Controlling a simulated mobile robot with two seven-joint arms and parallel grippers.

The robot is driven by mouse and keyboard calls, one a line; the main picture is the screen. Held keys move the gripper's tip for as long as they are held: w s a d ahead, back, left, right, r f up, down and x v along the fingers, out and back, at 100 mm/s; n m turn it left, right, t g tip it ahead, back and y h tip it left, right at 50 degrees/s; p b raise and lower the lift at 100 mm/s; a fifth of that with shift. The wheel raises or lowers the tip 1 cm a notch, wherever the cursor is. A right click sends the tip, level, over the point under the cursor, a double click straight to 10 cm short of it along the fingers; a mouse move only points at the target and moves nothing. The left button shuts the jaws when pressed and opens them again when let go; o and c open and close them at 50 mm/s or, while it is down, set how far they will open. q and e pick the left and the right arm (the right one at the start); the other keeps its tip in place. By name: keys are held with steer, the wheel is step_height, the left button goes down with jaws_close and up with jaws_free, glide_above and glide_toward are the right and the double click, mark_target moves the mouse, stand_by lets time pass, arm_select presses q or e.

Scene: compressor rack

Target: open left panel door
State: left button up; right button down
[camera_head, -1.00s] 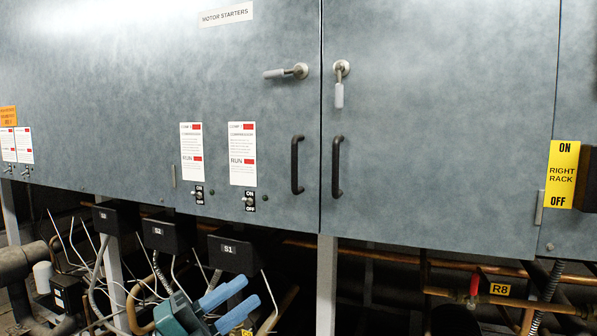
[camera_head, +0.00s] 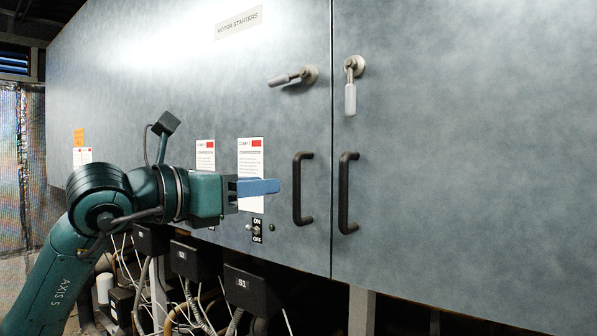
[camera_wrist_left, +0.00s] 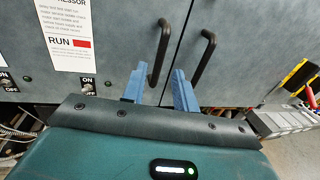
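The left panel door (camera_head: 200,90) is a large blue-grey panel, closed against the right door (camera_head: 460,150) along a dark vertical seam. Its black bar handle (camera_head: 302,190) stands upright near the seam and also shows in the left wrist view (camera_wrist_left: 160,52). Above it, its lever latch (camera_head: 293,77) lies nearly level, tilted. My left gripper (camera_head: 276,187) is level with the black handle, just left of it, pointing right. In the left wrist view its blue fingers (camera_wrist_left: 160,88) are apart, the handle's lower end showing between them; contact cannot be told. My right gripper is out of view.
The right door has its own bar handle (camera_head: 347,193) and a lever (camera_head: 350,85) hanging down. An ON/OFF switch (camera_head: 257,230) sits below the left gripper. Black boxes (camera_head: 250,290), cables and pipes fill the space under the cabinet.

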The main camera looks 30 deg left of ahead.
mark_target(294, 183)
arm_select(q)
steer(key=p+x, duration=0.3)
steer(key=x, duration=0.5)
steer(key=shift+w+f, duration=0.1)
steer(key=shift+w, duration=0.05)
jaws_close()
